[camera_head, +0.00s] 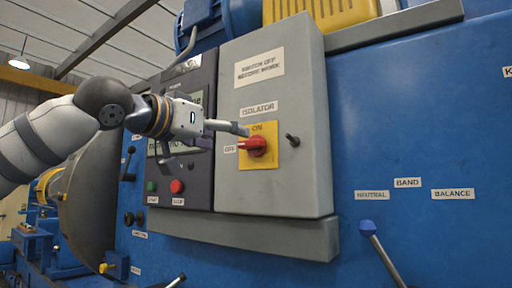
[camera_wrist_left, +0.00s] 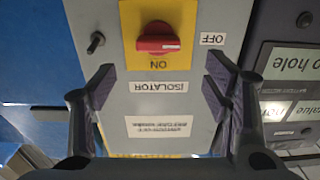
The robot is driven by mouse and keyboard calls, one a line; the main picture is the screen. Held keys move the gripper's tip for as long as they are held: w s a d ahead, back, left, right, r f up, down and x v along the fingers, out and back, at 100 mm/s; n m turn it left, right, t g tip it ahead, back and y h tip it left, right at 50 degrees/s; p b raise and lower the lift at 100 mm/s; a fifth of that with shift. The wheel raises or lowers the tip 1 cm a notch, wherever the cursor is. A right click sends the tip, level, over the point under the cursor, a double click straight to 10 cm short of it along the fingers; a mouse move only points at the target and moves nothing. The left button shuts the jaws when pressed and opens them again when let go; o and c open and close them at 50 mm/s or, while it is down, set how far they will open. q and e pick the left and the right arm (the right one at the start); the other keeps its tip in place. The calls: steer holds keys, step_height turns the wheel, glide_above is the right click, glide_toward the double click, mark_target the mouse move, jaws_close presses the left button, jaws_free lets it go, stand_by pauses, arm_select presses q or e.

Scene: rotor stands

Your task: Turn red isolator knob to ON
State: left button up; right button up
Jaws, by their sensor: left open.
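The red isolator knob (camera_head: 256,146) sits on a yellow plate (camera_head: 270,157) on the grey isolator box. Its handle lies sideways, pointing left toward the OFF label (camera_head: 229,149); ON is printed above it. In the left wrist view, which is upside down, the knob (camera_wrist_left: 158,44) is at the top middle, in front of and between the finger lines. My left gripper (camera_head: 212,144) is open and empty, to the left of the knob in the head view. In the wrist view its fingers (camera_wrist_left: 160,82) are spread wide, apart from the knob. My right gripper is not in view.
A dark latch (camera_head: 292,139) sticks out right of the knob. A control panel (camera_head: 188,90) with a screen and a red button (camera_head: 177,186) adjoins the box on the left. A blue-tipped lever (camera_head: 367,227) stands out at lower right from the blue machine wall (camera_head: 430,120).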

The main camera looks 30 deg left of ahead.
mark_target(247, 143)
arm_select(q)
steer(key=w, duration=0.8)
steer(key=shift+w+d+f, duration=0.2)
steer(key=shift+d, duration=0.2)
steer(key=shift+w+d+r, duration=0.1)
steer(key=shift+w, duration=0.5)
steer(key=c, duration=1.2)
